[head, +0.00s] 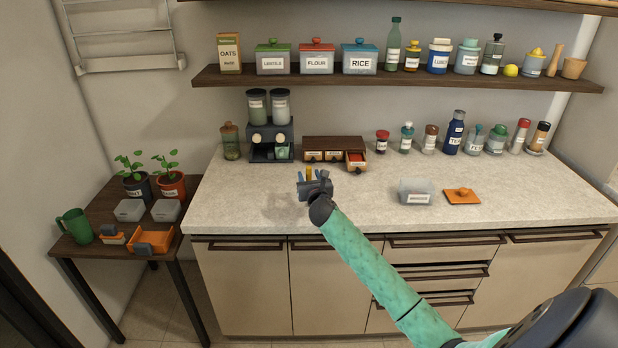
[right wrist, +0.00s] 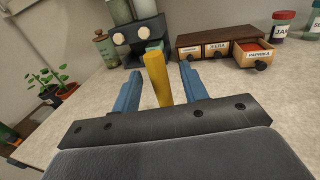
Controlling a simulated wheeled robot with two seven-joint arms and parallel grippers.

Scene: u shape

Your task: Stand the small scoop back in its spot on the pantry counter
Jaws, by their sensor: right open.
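A yellow upright bar (right wrist: 157,78), which may be the small scoop's handle, stands between the blue fingers of my right gripper (right wrist: 158,88). Gaps show on both sides of it, so the fingers are open around it and apart from it. Its lower end is hidden behind the gripper body. No scoop bowl shows. My left gripper is not in view.
A twin dispenser (head: 269,135) and a small drawer box (head: 333,143) with one drawer pulled out stand behind the gripper. A clear container (head: 416,191) and an orange lid (head: 461,196) lie to the right. Several jars line the back. The counter's front is clear.

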